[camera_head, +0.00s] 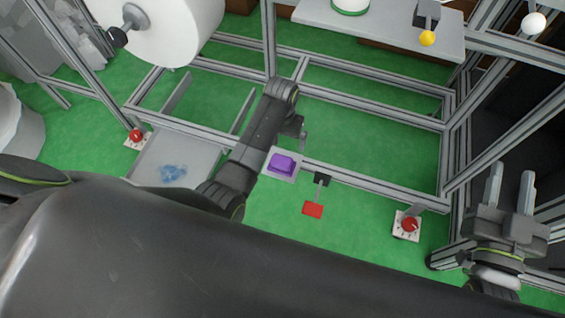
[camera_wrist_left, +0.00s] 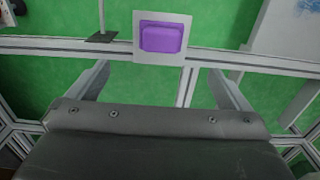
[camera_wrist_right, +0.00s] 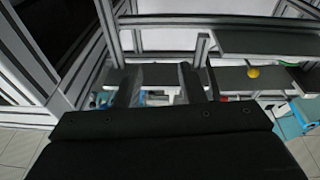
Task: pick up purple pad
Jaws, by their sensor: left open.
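The purple pad (camera_head: 282,163) is a small raised block on a pale square plate, fixed at the front rail of the metal frame. In the left wrist view the pad (camera_wrist_left: 162,37) is beyond the fingers, near the top middle, fully visible. My left gripper (camera_head: 303,138) is seen end-on in the head view, just above and right of the pad; its fingers stand apart in the left wrist view, with nothing between them, and do not touch the pad. My right gripper (camera_head: 511,172) is open and empty at the right, far from the pad.
A red tab (camera_head: 312,209) hangs from a black bracket right of the pad. Red knobs sit at right (camera_head: 409,225) and left (camera_head: 136,136). A grey tray (camera_head: 205,150) holds blue material (camera_head: 173,173). A white roll (camera_head: 165,30) stands upper left. Frame rails surround the pad.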

